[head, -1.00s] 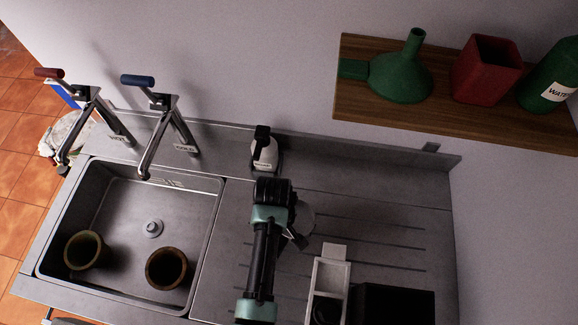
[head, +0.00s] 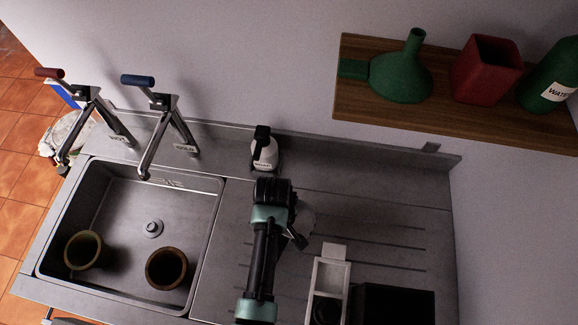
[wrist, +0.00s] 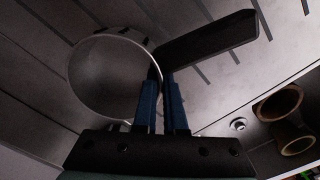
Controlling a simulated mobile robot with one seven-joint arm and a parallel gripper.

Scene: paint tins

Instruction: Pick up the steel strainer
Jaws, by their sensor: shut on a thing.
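The steel strainer shows in the wrist view as a round grey bowl (wrist: 108,75) with a flat black handle (wrist: 210,45). In the head view only part of its bowl (head: 308,217) shows, to the right of my arm, over the drainboard. My gripper (wrist: 163,82) is shut on the strainer where the handle meets the bowl. The bowl is left of the fingers and the handle runs to the upper right. In the head view my arm hides most of the strainer. I cannot tell whether it touches the drainboard.
The sink (head: 118,215) at left holds two brown pots (head: 167,268). A white bottle with a black top (head: 264,152) stands behind my arm. A pale rack (head: 332,270) and a black box (head: 392,303) are at right. A wooden shelf (head: 450,120) is above.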

